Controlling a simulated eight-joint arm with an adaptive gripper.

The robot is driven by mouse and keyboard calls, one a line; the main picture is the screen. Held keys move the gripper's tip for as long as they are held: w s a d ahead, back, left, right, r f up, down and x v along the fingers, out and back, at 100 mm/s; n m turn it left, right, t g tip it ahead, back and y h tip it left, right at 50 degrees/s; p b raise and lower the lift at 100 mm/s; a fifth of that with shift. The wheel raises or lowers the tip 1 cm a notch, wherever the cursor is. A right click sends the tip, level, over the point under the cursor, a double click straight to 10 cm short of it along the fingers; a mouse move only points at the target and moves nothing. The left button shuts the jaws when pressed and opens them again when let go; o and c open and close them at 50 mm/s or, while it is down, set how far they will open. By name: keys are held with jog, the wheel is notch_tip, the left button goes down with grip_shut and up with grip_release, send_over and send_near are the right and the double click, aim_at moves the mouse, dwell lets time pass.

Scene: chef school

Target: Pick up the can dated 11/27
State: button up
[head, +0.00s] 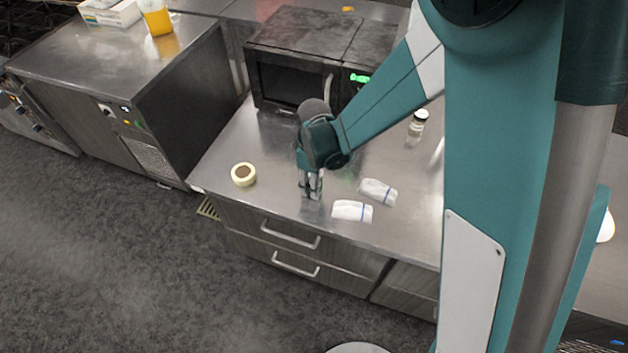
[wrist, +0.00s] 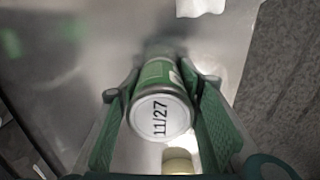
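The can dated 11/27 (wrist: 158,118) is green with a pale lid, and its printed date shows in the wrist view. My gripper (wrist: 160,95) has its two green finger pads on either side of this can, very close to its sides. I cannot tell whether the pads press on it. In the head view my gripper (head: 312,186) points down at the counter near its front edge. The can is largely hidden by the gripper there, and I cannot tell whether it stands on the counter or hangs just above it.
A round yellow item with a brown centre (head: 243,174) sits left on the metal counter (head: 225,150). Two white folded cloths (head: 352,211) (head: 378,191) lie right of my gripper. A dark microwave (head: 290,75) stands behind, and a small jar (head: 418,122) at the back right.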

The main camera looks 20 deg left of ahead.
jog(key=c, duration=0.4)
jog(key=shift+o, duration=0.2)
jog(key=shift+r, duration=0.15)
jog(key=shift+r, duration=4.85)
